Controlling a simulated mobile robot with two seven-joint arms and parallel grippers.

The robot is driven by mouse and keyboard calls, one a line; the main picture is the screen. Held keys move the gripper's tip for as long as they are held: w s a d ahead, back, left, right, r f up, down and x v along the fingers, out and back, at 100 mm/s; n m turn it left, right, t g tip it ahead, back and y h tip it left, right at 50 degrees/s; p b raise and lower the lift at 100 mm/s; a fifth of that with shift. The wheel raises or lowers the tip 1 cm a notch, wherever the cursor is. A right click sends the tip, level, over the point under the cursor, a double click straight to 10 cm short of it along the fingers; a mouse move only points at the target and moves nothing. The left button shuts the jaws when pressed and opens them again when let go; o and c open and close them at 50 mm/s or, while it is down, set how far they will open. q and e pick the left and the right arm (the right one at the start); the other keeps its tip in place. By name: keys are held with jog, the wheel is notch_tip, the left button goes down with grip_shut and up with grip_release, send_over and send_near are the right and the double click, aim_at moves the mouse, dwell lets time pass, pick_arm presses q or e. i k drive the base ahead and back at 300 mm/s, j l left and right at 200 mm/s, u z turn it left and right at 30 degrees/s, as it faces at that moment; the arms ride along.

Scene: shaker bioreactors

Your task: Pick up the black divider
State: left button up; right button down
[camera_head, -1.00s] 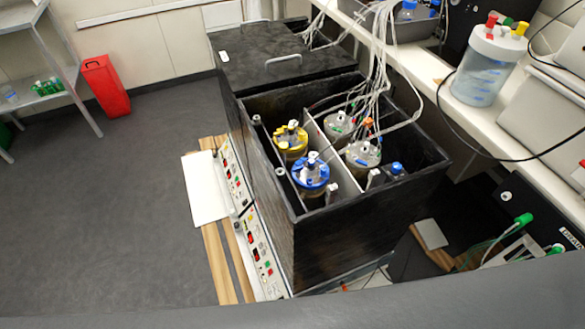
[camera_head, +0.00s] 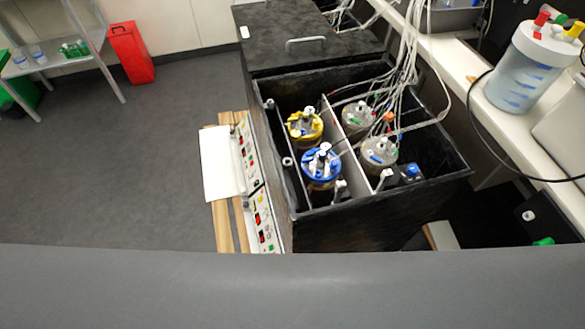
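The open black shaker box (camera_head: 375,228) stands right of centre, with vessels and thin upright partitions inside. A pale-edged partition (camera_head: 349,148) runs between the left and right vessels. Another thin pale edge (camera_head: 291,157) runs along the left inner side. I cannot make out for certain which piece is the black divider against the dark interior. Neither of my grippers shows in the head view.
Vessels with a yellow lid (camera_head: 304,126), a blue lid (camera_head: 321,166) and clear lids (camera_head: 379,153) fill the box. White tubes (camera_head: 410,75) hang over it. A closed black lid (camera_head: 305,42) lies behind. Open floor (camera_head: 120,170) is at left.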

aim_at(302, 197)
jog(key=k+j+z, duration=0.1)
jog(key=j+z, duration=0.25)
jog(key=k+j+z, duration=0.15)
jog(key=j+z, duration=0.25)
jog(key=k+j+z, duration=0.15)
jog(key=j+z, duration=0.2)
jog(key=k+j+z, duration=0.2)
jog(key=z, duration=0.2)
